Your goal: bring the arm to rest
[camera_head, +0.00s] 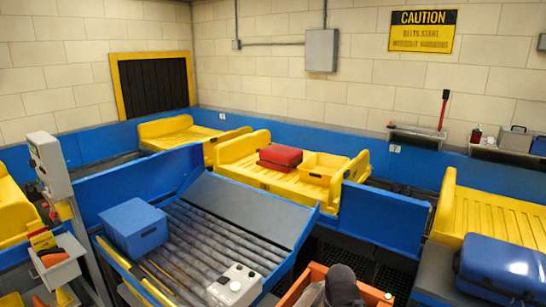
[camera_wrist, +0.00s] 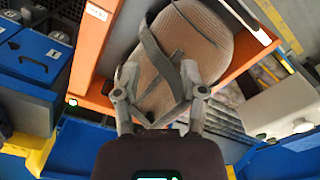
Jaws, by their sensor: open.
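My gripper (camera_wrist: 158,74) is open in the wrist view, its two grey fingers spread apart. Nothing is clamped between them. Behind the fingers lies a tan-grey bag (camera_wrist: 205,45) with dark straps, inside an orange frame (camera_wrist: 90,52). I cannot tell how far the fingertips are from it. In the head view the orange frame (camera_head: 293,288) shows at the bottom edge, with a dark grey rounded shape beside it. My gripper cannot be made out in the head view.
A blue bin (camera_head: 135,228) and a white box (camera_head: 234,286) stand on the roller conveyor (camera_head: 215,238). A yellow tray (camera_head: 246,178) beyond carries a red case (camera_head: 280,157) and a yellow bin (camera_head: 325,167). A blue suitcase (camera_head: 497,266) lies at the right.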

